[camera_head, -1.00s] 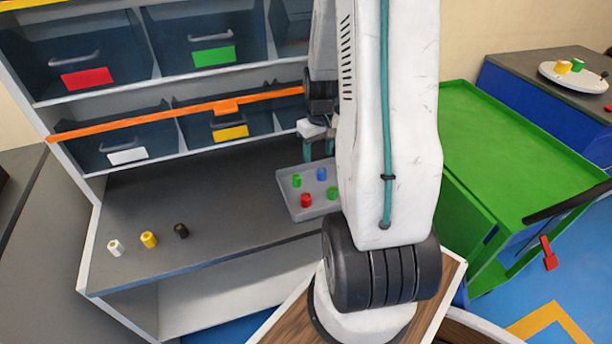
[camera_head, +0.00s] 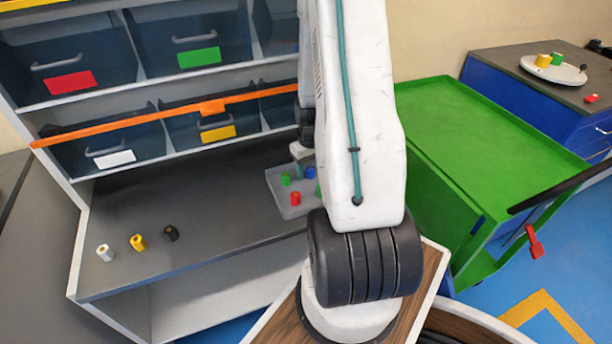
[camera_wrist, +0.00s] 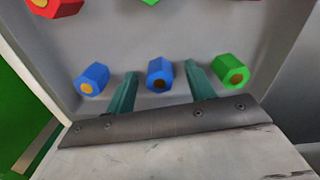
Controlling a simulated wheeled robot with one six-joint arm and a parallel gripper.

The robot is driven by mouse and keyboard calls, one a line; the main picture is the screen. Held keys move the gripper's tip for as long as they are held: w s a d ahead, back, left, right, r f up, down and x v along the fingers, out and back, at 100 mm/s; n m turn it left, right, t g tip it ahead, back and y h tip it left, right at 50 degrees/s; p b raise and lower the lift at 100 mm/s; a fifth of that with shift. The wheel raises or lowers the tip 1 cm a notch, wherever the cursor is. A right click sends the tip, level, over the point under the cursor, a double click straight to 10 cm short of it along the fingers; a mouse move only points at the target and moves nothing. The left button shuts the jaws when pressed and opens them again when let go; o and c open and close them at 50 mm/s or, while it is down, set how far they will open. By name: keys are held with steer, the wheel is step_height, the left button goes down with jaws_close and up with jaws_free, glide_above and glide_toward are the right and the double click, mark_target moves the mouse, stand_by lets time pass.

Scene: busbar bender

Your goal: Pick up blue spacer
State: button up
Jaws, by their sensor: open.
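A blue spacer (camera_wrist: 160,76) with a dark centre lies between the two teal fingers of my gripper (camera_wrist: 160,72) in the wrist view. The fingers are open, one on each side of it, with visible gaps. A second blue spacer (camera_wrist: 92,79) with an orange-yellow centre lies outside the left finger. In the head view one blue spacer (camera_head: 310,173) shows in the grey tray (camera_head: 283,207), just below my gripper; which of the two it is, I cannot tell. My arm hides the tray's right part.
A green spacer (camera_wrist: 231,72) lies just right of the right finger. Red (camera_head: 295,198) and green (camera_head: 285,179) spacers also stand in the tray. White, yellow and black pieces (camera_head: 138,242) stand on the bench's left. Drawers with an orange bar (camera_head: 211,107) are behind. A green cart (camera_head: 480,140) stands right.

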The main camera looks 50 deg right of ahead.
steer(key=c, duration=1)
steer(key=shift+c, duration=0.2)
